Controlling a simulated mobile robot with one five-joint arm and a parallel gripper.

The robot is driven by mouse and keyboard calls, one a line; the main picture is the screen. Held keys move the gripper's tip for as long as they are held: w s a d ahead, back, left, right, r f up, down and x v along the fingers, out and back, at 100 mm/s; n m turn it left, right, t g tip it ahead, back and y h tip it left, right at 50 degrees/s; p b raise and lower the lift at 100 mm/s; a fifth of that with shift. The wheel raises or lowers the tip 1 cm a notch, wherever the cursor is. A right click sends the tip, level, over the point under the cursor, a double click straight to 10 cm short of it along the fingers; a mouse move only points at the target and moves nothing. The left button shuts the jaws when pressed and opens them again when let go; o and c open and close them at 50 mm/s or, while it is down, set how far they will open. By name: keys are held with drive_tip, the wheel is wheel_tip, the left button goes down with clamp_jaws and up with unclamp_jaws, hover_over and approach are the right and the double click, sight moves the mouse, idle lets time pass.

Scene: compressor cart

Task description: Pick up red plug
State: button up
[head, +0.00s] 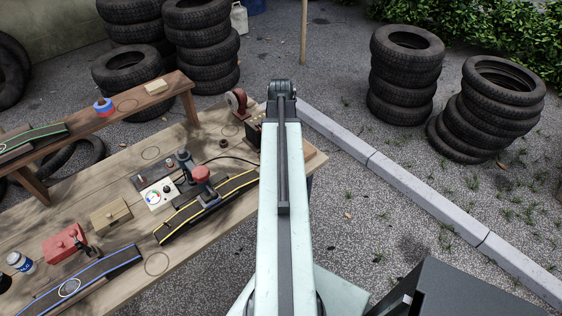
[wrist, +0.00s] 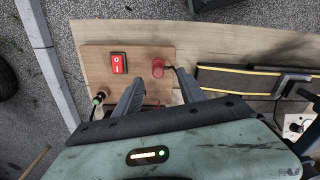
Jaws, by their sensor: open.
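The red plug (wrist: 158,68) shows in the wrist view as a small red cylinder on a wooden board (wrist: 145,58). A dark cable runs from its right side. My gripper (wrist: 159,78) is open, with its two dark fingers pointing at the board. The plug is between and slightly beyond the fingertips, and nothing is held. I cannot tell how high the fingers are above the board. In the head view I cannot make out the plug or the gripper; my pale arm covers the right end of the bench.
A red switch (wrist: 119,63) is left of the plug, and a green-ringed connector (wrist: 98,98) is near the left finger. A yellow-edged strip (wrist: 235,80) lies to the right. The bench (head: 110,178) carries several tools and a white gauge box (head: 158,196). Tyre stacks (head: 405,75) stand beyond.

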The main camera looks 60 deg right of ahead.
wheel_tip(320, 180, down, 5)
drive_tip(key=b, duration=0.5)
drive_tip(key=shift+d+f, duration=0.15)
drive_tip(key=shift+s, duration=0.1)
clamp_jaws()
drive_tip(key=shift+r+p, duration=0.25)
drive_tip(key=shift+p, duration=0.05)
